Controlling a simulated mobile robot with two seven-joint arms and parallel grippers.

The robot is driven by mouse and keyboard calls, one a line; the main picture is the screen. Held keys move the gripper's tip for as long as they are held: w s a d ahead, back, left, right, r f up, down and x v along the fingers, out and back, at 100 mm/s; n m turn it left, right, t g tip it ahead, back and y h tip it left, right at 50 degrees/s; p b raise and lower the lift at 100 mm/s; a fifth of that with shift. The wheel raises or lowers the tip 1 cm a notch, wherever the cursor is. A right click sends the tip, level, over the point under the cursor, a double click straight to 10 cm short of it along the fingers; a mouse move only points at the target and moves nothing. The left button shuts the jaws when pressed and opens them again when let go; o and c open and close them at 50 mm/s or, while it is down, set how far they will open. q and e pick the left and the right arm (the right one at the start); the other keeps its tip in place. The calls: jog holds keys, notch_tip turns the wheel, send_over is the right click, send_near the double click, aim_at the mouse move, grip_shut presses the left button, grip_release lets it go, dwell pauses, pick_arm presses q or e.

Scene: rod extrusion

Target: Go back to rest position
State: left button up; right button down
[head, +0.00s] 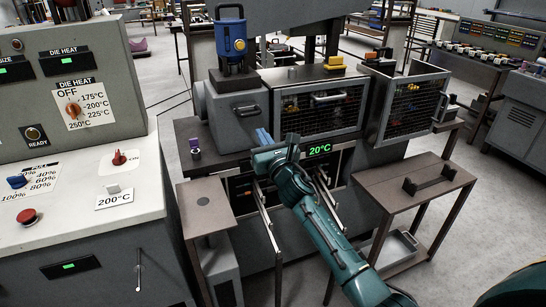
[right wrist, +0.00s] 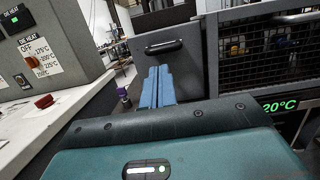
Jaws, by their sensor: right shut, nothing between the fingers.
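My right arm reaches in from the lower right in the head view. Its gripper (head: 264,136) has blue fingers and is in front of the extruder machine (head: 228,140), left of the green 20°C display (head: 319,149). In the right wrist view the two blue fingers (right wrist: 157,88) lie side by side, shut with nothing between them. Beyond them is a grey box with a black handle (right wrist: 163,46). I cannot tell whether the fingers touch the machine. My left gripper is not in view.
A control cabinet (head: 56,130) with a die heat knob (head: 73,109) stands at left. A mesh door (head: 405,108) stands open at right. A brown side table (head: 394,203) and a small stand (head: 204,218) flank my arm. Open floor lies at the right.

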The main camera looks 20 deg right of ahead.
pick_arm(q)
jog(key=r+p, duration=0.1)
jog(key=p, duration=0.2)
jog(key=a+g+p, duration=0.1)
jog(key=p, duration=0.1)
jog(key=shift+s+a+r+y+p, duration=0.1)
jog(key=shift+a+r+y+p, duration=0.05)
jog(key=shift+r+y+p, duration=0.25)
pick_arm(e)
jog(key=s+a+f+m+g, duration=0.2)
jog(key=s+f+m, duration=0.4)
jog(key=s+m, duration=0.5)
jog(key=s+a+f+m+g+y, duration=0.1)
jog(key=s+a+f+m+g, duration=0.1)
jog(key=s+f+m+g, duration=0.2)
jog(key=s+a+f+m+g+y, duration=0.1)
jog(key=s+f+m, duration=0.8)
jog(key=s+m, duration=0.9)
jog(key=s+a+g, duration=0.1)
jog(key=s+g, duration=0.1)
jog(key=s, duration=0.2)
jog(key=shift+s+a+f+m, duration=0.15)
jog(key=shift+s+f+m, duration=0.2)
jog(key=shift+m, duration=0.05)
